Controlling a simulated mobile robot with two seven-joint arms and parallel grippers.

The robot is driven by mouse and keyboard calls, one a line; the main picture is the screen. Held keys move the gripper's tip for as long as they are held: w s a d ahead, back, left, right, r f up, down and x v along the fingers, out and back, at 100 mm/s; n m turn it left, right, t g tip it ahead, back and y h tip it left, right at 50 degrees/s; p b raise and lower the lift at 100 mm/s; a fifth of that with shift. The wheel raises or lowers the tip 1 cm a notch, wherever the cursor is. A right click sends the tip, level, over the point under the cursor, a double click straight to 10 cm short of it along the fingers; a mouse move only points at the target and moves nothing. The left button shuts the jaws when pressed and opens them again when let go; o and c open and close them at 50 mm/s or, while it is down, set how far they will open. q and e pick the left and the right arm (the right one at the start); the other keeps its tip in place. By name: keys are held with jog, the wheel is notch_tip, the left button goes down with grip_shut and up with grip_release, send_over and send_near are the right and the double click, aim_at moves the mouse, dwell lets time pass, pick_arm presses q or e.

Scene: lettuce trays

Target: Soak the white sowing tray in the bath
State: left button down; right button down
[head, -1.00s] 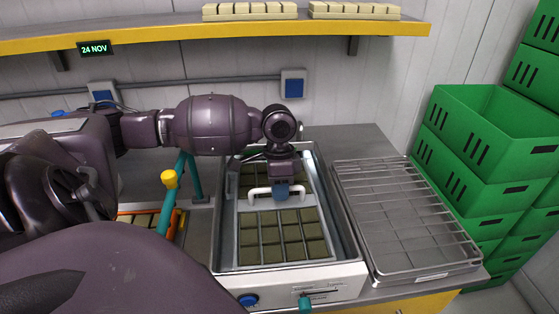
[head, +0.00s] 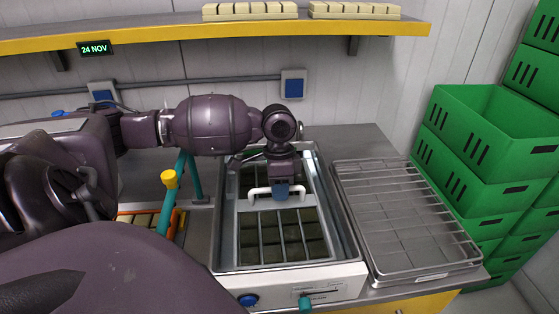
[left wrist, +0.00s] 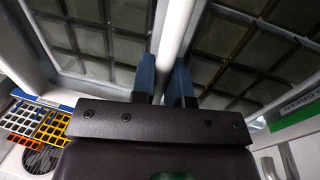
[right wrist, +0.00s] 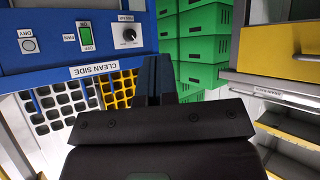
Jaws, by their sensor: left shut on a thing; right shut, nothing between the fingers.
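The white sowing tray (head: 238,232) sits inside the steel bath (head: 352,250), its dark blocks looking submerged below the grid. Its white handle (head: 256,192) stands up across the middle. My left gripper (head: 283,191) reaches down from above and is shut on this handle. The left wrist view shows the white bar (left wrist: 176,35) between the blue fingertips (left wrist: 164,72), with the dark block cells on both sides. My right gripper (right wrist: 157,72) is shut and empty in the right wrist view, facing a blue control panel. The tray's far part is partly hidden by my left arm.
A wire drain rack (head: 400,215) stands right of the bath. Green crates (head: 490,140) are stacked at the right. A teal post with a yellow knob (head: 169,179) stands left of the bath. Pale block trays (head: 250,11) lie on the shelf above.

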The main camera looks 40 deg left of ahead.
pick_arm(q)
jog(key=shift+s+d+f, duration=0.1)
jog(key=shift+s+f, duration=0.05)
jog(key=shift+f, duration=0.1)
